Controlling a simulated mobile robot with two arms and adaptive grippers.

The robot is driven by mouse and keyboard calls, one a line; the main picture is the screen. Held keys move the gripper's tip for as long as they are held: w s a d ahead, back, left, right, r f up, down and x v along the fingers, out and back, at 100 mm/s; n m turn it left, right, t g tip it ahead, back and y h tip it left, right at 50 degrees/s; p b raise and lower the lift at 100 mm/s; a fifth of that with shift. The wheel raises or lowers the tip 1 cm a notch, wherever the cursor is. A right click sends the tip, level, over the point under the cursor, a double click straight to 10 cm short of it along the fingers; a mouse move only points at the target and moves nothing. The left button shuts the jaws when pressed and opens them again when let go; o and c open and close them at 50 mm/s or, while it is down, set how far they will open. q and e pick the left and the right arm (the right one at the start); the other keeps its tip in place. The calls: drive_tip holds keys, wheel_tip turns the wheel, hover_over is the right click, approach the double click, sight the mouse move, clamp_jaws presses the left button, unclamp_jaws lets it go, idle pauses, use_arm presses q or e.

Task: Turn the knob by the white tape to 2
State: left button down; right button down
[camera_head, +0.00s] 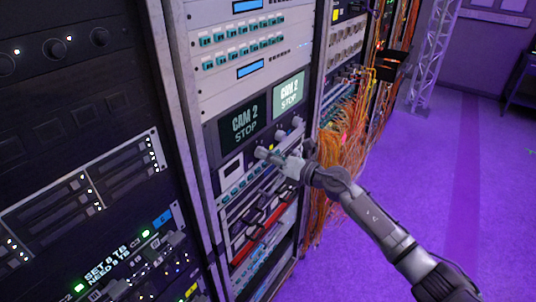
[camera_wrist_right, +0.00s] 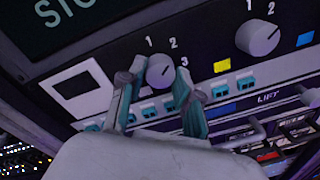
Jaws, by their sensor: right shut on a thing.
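A grey round knob (camera_wrist_right: 160,71) with the numbers 1, 2 and 3 around it sits between the fingers of my right gripper (camera_wrist_right: 160,98) in the wrist view. The gripper is shut on this knob; it also shows at the rack front in the head view (camera_head: 275,158). I cannot clearly read where the knob points. The panel just lower left of the knob is partly hidden by a finger. My left gripper is not in view.
A second knob (camera_wrist_right: 258,38) stands to the right, with yellow tape (camera_wrist_right: 222,65) near it and blue tape (camera_wrist_right: 305,39) farther right. Two screens reading CAM 2 STOP (camera_head: 243,124) are above. Orange cables (camera_head: 335,150) hang right of the rack; the purple floor (camera_head: 450,190) is open.

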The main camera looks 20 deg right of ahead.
drive_tip(key=c, duration=0.8)
unclamp_jaws()
drive_tip(key=v, duration=1.2)
drive_tip(key=shift+f, duration=0.1)
